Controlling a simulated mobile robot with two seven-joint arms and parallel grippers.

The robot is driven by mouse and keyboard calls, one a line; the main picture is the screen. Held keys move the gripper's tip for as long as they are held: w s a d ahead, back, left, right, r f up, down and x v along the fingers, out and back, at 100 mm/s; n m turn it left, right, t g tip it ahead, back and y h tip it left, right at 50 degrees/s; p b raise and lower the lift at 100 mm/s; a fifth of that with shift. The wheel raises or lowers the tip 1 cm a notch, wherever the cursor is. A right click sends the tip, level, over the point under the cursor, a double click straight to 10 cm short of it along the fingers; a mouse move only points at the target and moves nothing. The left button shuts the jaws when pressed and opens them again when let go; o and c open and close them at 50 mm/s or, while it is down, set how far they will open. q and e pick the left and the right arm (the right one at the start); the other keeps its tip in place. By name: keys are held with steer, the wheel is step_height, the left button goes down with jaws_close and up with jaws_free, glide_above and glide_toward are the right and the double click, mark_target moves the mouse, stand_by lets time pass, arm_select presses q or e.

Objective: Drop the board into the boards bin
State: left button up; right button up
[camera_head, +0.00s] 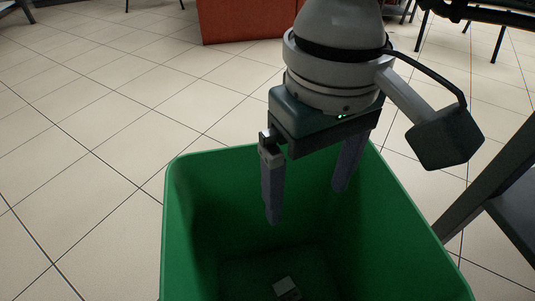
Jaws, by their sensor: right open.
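A green bin (190,225) stands on the floor, open at the top. My right gripper (308,205) points down into its mouth, with its two fingers wide apart and nothing between them. A small pale piece (286,287) lies on the bin's dark floor, below the gripper and apart from it. It is partly cut off by the bottom edge of the view, and I cannot tell if it is the board. My left gripper is not in view.
A dark metal frame (497,185) stands close to the bin on the right. A reddish-brown block of furniture (240,20) and chair legs are at the back. The tiled floor (90,120) on the left is clear.

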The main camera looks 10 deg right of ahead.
step_height(320, 180, up, 9)
steer(key=p, duration=0.4)
